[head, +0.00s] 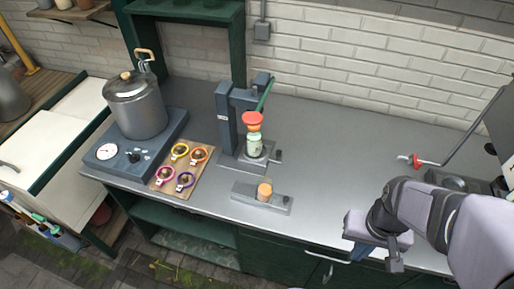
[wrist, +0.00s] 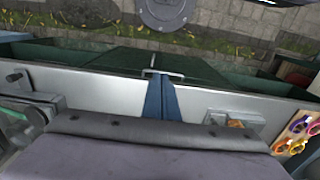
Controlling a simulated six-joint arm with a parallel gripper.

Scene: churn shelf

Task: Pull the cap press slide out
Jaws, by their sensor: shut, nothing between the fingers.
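The cap press (head: 226,118) is a dark grey upright frame with a green lever, standing at the middle of the counter in the head view. A pale jar (head: 254,146) with a red-orange cap (head: 253,121) stands under its arm. The jar rests on the press's low grey slide (head: 243,160), which has a small dark knob at its right. My gripper (head: 360,253) is at the counter's front edge, well right of the press and apart from it. Its blue fingers also show in the wrist view (wrist: 157,80); they are shut and empty.
A grey block with a wooden peg (head: 265,192) sits in front of the press. Left are a board of coloured rings (head: 200,174) and a pot (head: 137,104) on a burner. A red-knobbed crank (head: 416,160) is at right. The counter (head: 335,150) right of the press is clear.

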